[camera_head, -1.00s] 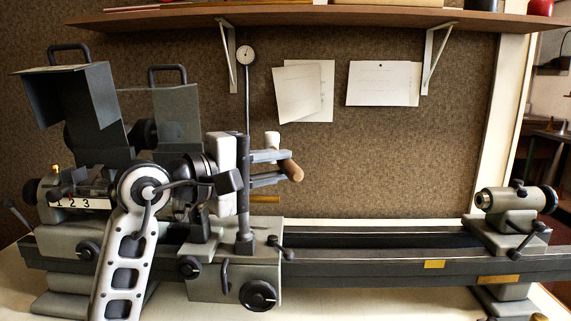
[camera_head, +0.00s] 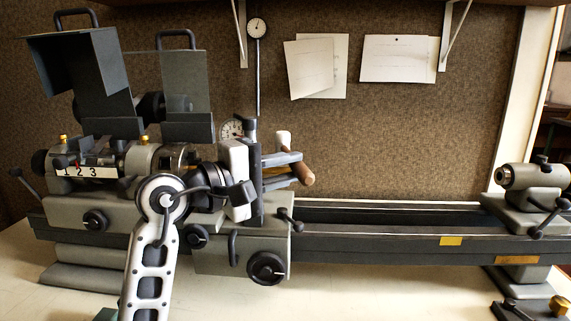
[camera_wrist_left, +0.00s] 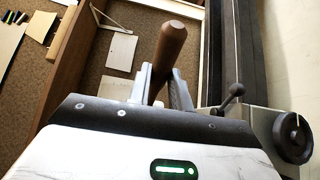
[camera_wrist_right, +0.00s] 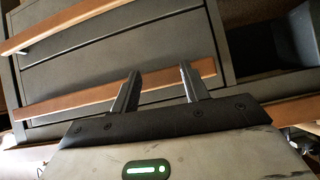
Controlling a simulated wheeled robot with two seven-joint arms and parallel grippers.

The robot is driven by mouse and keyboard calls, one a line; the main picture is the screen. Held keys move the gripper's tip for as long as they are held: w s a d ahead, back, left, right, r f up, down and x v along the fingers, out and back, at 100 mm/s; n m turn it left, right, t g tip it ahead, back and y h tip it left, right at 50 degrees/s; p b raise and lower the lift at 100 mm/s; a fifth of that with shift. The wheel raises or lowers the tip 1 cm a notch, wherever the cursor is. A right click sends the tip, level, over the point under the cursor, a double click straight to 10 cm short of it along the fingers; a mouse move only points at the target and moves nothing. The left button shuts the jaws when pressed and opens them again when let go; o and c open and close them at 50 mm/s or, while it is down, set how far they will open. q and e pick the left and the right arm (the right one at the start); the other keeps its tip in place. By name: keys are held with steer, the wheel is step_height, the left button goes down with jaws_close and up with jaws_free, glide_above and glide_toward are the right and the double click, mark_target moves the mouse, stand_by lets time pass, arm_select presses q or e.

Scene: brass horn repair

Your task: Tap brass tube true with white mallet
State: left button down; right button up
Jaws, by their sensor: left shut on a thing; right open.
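My left gripper (camera_head: 280,168) is shut on the mallet's brown wooden handle (camera_head: 303,174), over the lathe carriage. The white mallet head (camera_head: 283,139) shows just above the fingers. In the left wrist view the handle (camera_wrist_left: 170,52) stands up between the two fingers (camera_wrist_left: 160,85), and the white head cannot be made out. My right gripper is out of the head view. In the right wrist view its fingers (camera_wrist_right: 158,88) are apart with nothing between them. I cannot make out the brass tube for certain in any view.
A grey lathe fills the left, with raised guards (camera_head: 85,75), a carriage (camera_head: 240,250) and a long bed (camera_head: 400,240). The tailstock (camera_head: 530,190) stands at the right. Papers (camera_head: 400,58) hang behind. In the right wrist view, a grey panel with wooden strips (camera_wrist_right: 110,88) lies beyond the fingers.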

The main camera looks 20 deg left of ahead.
stand_by(0.6)
arm_select(q)
steer(key=shift+b, duration=0.4)
stand_by(0.7)
stand_by(0.4)
